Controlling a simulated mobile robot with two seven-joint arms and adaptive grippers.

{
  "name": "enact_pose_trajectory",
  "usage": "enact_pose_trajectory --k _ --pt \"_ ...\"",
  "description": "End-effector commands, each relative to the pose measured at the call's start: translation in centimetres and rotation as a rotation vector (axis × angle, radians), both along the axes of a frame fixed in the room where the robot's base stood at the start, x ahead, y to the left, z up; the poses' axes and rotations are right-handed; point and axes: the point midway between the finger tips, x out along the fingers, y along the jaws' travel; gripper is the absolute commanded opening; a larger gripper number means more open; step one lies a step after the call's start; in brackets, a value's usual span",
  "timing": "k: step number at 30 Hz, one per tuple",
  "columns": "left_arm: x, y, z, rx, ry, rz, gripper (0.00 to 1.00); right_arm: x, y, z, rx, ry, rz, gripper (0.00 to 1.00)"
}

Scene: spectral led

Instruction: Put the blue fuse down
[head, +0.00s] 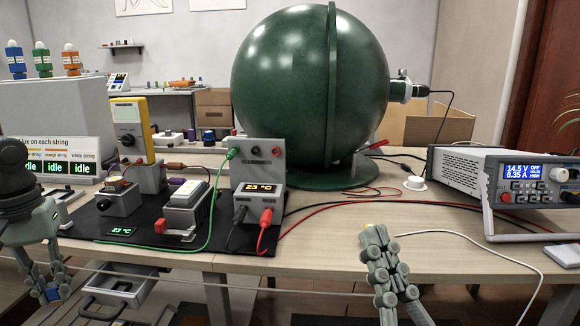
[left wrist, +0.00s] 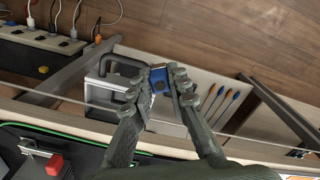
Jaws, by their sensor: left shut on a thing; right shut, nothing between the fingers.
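My left gripper (head: 54,290) is shut on the blue fuse (head: 51,293), at the lower left of the head view, by the table's front edge. In the left wrist view the blue fuse (left wrist: 159,80) sits between the fingertips of the left gripper (left wrist: 159,74), partly covered by them. It is held in the air, with a grey case and the floor seen below it. My right gripper (head: 374,240) is shut and empty, over the front part of the table (head: 450,262), right of the black mat.
A black mat (head: 100,232) bears several instruments and cables. A large green sphere (head: 300,85) stands behind, and a power supply (head: 500,190) at right. Below the table edge lie a grey case with a handle (left wrist: 110,88), several coloured-tipped sticks (left wrist: 213,100) and a power strip (left wrist: 38,50).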

Motion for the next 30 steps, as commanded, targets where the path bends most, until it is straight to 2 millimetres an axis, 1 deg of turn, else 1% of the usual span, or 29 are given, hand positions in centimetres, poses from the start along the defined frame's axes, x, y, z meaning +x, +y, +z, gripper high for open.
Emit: enact_pose_trajectory --k 1,3,6,9,13,17,18,23,30 --pt "-0.9 1.7 0.2 -0.009 -0.005 0.048 0.00 0.0 0.0 0.0 0.000 0.000 0.000 0.00" --pt "-2.1 3.6 -0.1 -0.009 -0.004 0.100 0.00 0.0 0.0 0.0 0.000 0.000 0.000 0.00" --pt "-3.6 5.2 -1.0 -0.008 -0.002 0.157 0.00 0.0 0.0 0.0 0.000 0.000 0.000 0.00" --pt "-4.9 6.0 -2.2 -0.008 -0.001 0.199 0.00 0.0 0.0 0.0 0.000 0.000 0.000 0.00" --pt "-5.7 6.1 -3.6 -0.008 0.000 0.226 0.00 0.0 0.0 0.0 0.000 0.000 0.000 0.00" --pt "-6.1 5.7 -4.6 -0.007 0.002 0.235 0.00 0.0 0.0 0.0 0.000 0.000 0.000 0.00" --pt "-6.4 5.5 -5.2 -0.005 0.004 0.236 0.00 0.0 0.0 0.0 0.000 0.000 0.000 0.00" --pt "-6.4 5.7 -5.2 -0.005 -0.004 0.245 0.00 0.0 0.0 0.0 0.000 0.000 0.000 0.00" --pt "-6.2 5.1 -5.4 -0.005 -0.004 0.237 0.00 0.0 0.0 0.0 0.000 0.000 0.000 0.00"
